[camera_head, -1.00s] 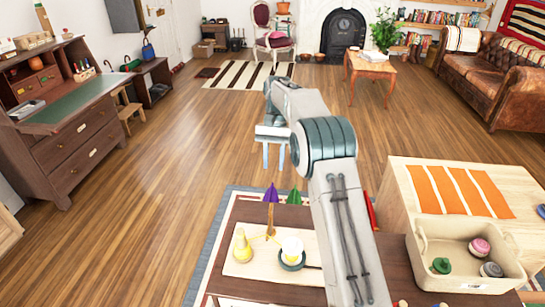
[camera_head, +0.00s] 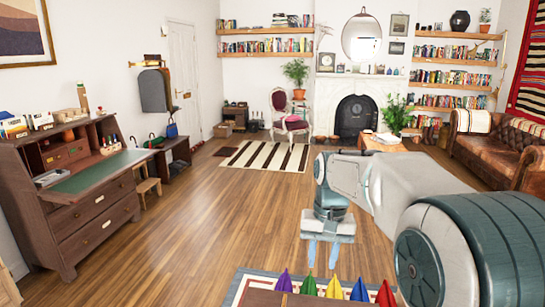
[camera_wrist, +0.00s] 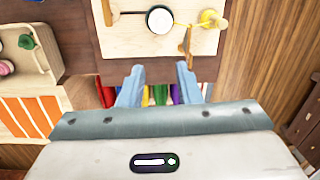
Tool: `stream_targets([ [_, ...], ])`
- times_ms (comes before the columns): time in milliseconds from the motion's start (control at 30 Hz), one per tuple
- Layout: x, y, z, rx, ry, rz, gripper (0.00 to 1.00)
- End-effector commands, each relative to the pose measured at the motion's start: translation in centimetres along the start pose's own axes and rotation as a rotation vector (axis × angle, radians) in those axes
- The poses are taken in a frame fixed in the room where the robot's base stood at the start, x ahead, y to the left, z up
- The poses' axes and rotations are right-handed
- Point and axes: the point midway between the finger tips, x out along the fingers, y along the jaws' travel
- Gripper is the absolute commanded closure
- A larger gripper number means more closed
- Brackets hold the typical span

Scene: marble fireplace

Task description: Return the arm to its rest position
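My arm reaches in from the lower right of the head view, bent, with the gripper hanging from its end. My gripper (camera_head: 322,248) points down with two fingers apart and nothing between them. In the wrist view my gripper (camera_wrist: 158,72) also shows both fingers spread and empty, with coloured pieces far below, beyond the gap.
A row of coloured pointed pieces (camera_head: 334,287) stands at the low table's far edge. The wrist view shows a pale board (camera_wrist: 125,45) with a white round piece and yellow piece, plus a beige bin (camera_wrist: 40,62). A desk (camera_head: 85,205) stands left; the wooden floor (camera_head: 215,225) is clear.

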Motion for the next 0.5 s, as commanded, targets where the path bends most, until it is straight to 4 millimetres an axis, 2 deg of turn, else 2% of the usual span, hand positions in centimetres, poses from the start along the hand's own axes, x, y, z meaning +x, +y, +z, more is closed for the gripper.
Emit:
stream_targets([
  [33, -0.2, 0.5, 1.4, -0.005, 0.021, 0.000, 0.69],
  [233, 0.0, 2.3, 6.1, -0.035, 0.100, 0.005, 0.69],
  [500, 1.8, 4.6, 12.6, -0.075, 0.207, 0.017, 0.69],
])
